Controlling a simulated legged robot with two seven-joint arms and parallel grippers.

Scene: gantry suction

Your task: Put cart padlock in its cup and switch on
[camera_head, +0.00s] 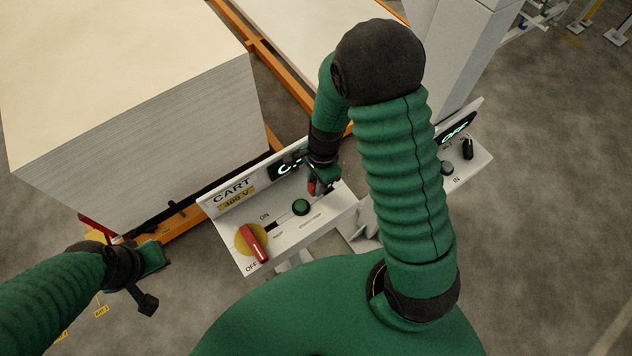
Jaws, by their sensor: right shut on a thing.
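The grey cart panel (290,237) is marked CART and 400 V. Its rotary switch (253,243) has a red handle on a yellow disc, slanting with its lower end near the OFF label. My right gripper (322,186) is over the panel's right part, shut on a small red thing, apparently the cart padlock (312,187). The cup cannot be made out; the gripper covers that part, so I cannot tell whether the padlock is inside it. My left gripper (150,280) is low at the left, away from the panel; its finger opening is unclear.
A green button (300,207) sits mid-panel; a lit display (287,166) behind is partly hidden by my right arm. A second panel (470,165) with a black knob (467,148) stands right. A large sheet stack (150,130) on an orange frame stands behind left.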

